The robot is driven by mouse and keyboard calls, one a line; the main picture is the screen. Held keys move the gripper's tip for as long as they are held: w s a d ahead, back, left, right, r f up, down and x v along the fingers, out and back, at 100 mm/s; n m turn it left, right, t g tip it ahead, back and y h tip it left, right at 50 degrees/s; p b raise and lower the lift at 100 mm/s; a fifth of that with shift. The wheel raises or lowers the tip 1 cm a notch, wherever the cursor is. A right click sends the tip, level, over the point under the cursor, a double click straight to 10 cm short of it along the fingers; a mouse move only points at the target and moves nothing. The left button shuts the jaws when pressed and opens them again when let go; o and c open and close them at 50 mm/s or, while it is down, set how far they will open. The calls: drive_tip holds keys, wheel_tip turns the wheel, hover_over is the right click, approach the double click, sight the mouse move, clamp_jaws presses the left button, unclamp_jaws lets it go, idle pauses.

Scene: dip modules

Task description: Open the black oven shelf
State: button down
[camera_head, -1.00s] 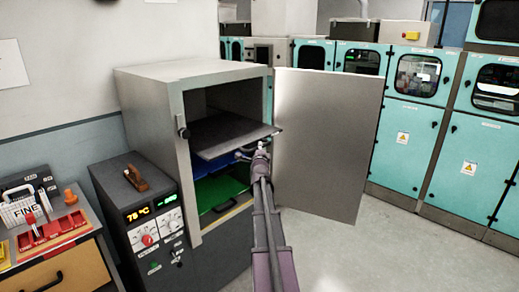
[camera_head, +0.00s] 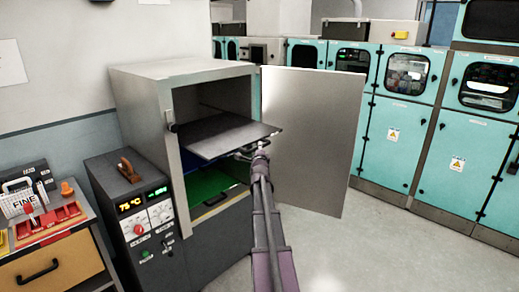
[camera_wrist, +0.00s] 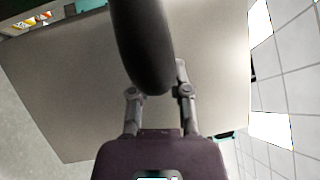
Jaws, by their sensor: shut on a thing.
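The oven (camera_head: 185,75) is a grey metal cabinet with its door (camera_head: 312,130) swung open to the right. The black oven shelf (camera_head: 225,136) is a dark flat plate, partly slid out past the oven's front. My gripper (camera_head: 254,150) is at the shelf's front edge, just below it; the arm hides part of that contact. In the wrist view, my gripper (camera_wrist: 158,92) has its fingers on either side of a dark rounded bar (camera_wrist: 145,45), which looks like the shelf's handle. The grey door fills much of the background there.
Below are a blue shelf (camera_head: 197,163) and a green shelf (camera_head: 210,190) inside the oven. A control box (camera_head: 130,205) stands to the left, beside a bench with red trays (camera_head: 50,222). Teal cabinets (camera_head: 400,130) line the back right. Floor in front of them is clear.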

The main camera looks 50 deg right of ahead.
drive_tip(key=c, duration=0.6)
unclamp_jaws()
drive_tip(key=shift+o, duration=0.2)
drive_tip(key=shift+s, duration=0.1)
